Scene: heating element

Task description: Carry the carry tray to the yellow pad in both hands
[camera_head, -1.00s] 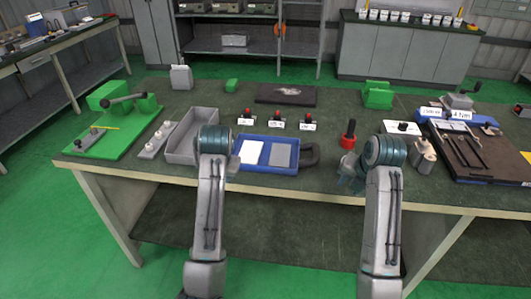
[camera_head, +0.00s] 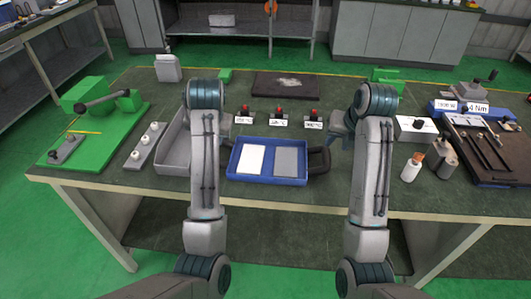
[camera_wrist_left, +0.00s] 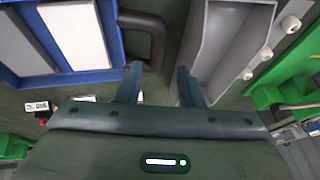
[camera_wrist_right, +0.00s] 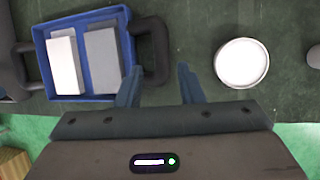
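The blue carry tray (camera_head: 267,180) lies on the dark bench top, holding a white block (camera_head: 251,158) and a grey block (camera_head: 290,161). Its right dark handle (camera_head: 321,160) shows in the head view; its left handle (camera_wrist_left: 146,35) shows in the left wrist view. My right gripper (camera_head: 338,130) is open, fingers just beyond the right handle (camera_wrist_right: 157,50) in the right wrist view, not closed on it. My left gripper (camera_wrist_left: 158,85) is open near the left handle, between tray and grey bin; my arm hides it in the head view. I cannot make out a yellow pad.
A grey open bin (camera_head: 174,158) stands left of the tray. Several red buttons (camera_head: 281,111) stand behind it. A white cylinder (camera_head: 411,170) stands to the right, near a dark fixture board (camera_head: 490,150). A dark plate (camera_head: 285,86) lies at the back.

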